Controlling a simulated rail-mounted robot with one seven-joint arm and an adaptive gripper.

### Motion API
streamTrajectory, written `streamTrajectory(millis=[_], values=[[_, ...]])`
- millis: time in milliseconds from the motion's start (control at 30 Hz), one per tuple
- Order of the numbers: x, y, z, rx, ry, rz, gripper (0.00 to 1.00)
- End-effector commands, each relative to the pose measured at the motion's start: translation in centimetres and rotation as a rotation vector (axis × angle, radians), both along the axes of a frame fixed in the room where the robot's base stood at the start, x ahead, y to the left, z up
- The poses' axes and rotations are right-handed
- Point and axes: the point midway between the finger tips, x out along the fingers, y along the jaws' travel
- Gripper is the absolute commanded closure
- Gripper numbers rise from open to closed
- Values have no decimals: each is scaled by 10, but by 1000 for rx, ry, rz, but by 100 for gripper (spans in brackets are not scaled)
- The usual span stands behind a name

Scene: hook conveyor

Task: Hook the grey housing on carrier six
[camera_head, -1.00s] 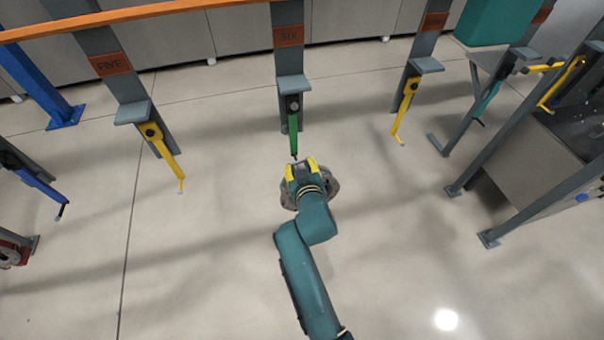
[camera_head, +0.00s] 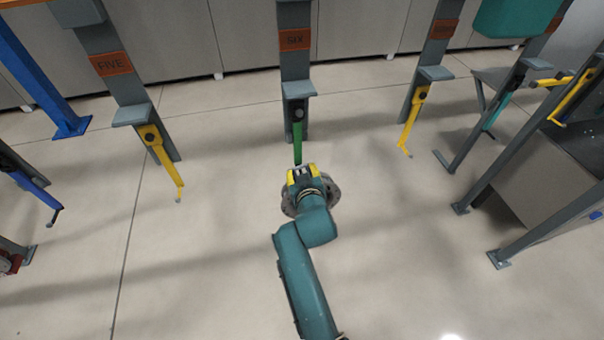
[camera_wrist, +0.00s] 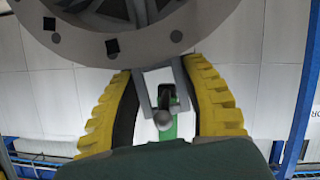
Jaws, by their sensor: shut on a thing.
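The grey housing (camera_head: 333,191) is a round flange with bolt holes, partly hidden under my gripper in the head view. In the wrist view its rim (camera_wrist: 145,43) fills the top. My gripper (camera_head: 302,173) has yellow fingers, which also flank a grey U-shaped lug in the wrist view (camera_wrist: 160,92); it is shut on this part of the housing. Carrier six (camera_head: 295,40) has an orange SIX plate and a green hook arm (camera_head: 298,140) whose lower end is close to my fingertips. The hook's rounded grey tip (camera_wrist: 163,120) appears at the lug's opening; I cannot tell if it passes through.
Carrier five's yellow hook (camera_head: 165,160) hangs to the left. Another yellow hook (camera_head: 411,122) hangs to the right. A blue hook (camera_head: 36,186) is at far left. Grey posts and a machine (camera_head: 545,175) stand at right. The floor around my arm is clear.

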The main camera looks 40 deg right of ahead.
Motion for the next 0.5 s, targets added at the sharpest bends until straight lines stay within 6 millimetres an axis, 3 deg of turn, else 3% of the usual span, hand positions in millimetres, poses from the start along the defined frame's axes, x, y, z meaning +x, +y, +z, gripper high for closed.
streamTrajectory(millis=[367,400,500], values=[[1,0,6,-6,-9,0,95],[1,0,6,-6,-9,0,53],[1,0,5,-5,-8,1,34]])
